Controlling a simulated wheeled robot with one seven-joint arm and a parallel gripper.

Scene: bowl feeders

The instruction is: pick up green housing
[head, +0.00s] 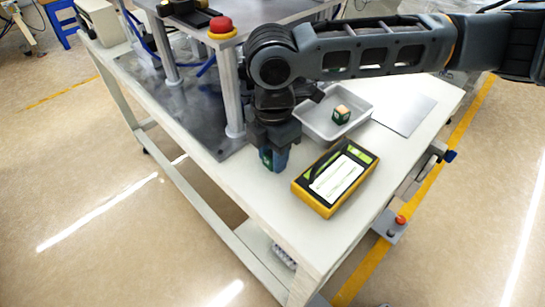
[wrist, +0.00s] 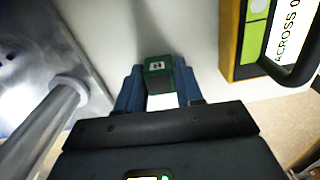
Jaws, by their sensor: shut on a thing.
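The green housing (wrist: 158,68) is a small dark green block with a pale label on its top, in the middle of the wrist view. My gripper (wrist: 159,85) has its blue fingers on either side of it and is shut on it. In the head view my gripper (head: 273,160) points down at the white table, left of the yellow device. There the housing is mostly hidden by the fingers, and I cannot tell whether it touches the table.
A yellow-framed device (head: 335,180) lies just right of my gripper. Behind it a grey tray (head: 315,125) holds another green block with a tan top (head: 341,114). A metal post (head: 233,95) stands close on the left. The table's front (head: 290,235) is clear.

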